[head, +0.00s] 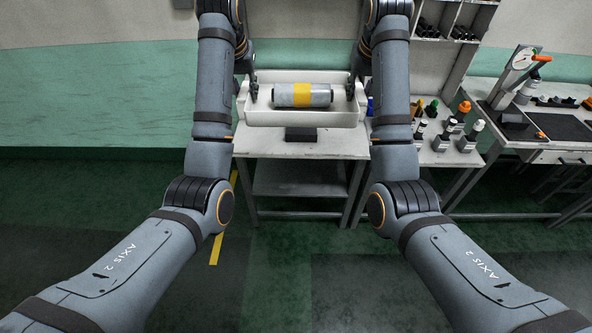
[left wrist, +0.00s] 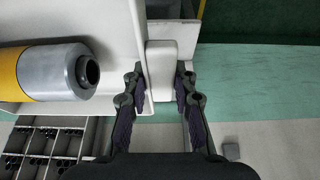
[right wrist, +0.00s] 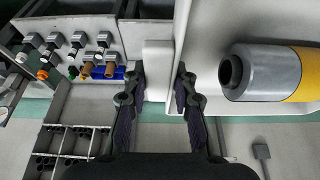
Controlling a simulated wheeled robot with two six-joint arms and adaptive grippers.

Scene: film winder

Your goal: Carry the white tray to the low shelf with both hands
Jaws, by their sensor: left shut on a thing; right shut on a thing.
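The white tray (head: 300,118) is in the middle of the head view, at the height of the small table's top. A grey roll with a yellow band (head: 303,95) lies in it. My left gripper (head: 252,90) is shut on the tray's left end; the left wrist view shows its fingers on both sides of a white grip block (left wrist: 161,70). My right gripper (head: 350,90) is shut on the right end, around a matching grip block (right wrist: 157,70). Whether the tray touches the table is hard to tell. The low shelf (head: 300,179) is the grey board under the table top, and it looks empty.
The small table (head: 300,147) has a dark block (head: 301,134) at its top, below the tray. Bottles (head: 440,140) stand on a bench at the right. Further right is a workbench with a device (head: 515,80). The green floor (head: 300,270) in front is clear.

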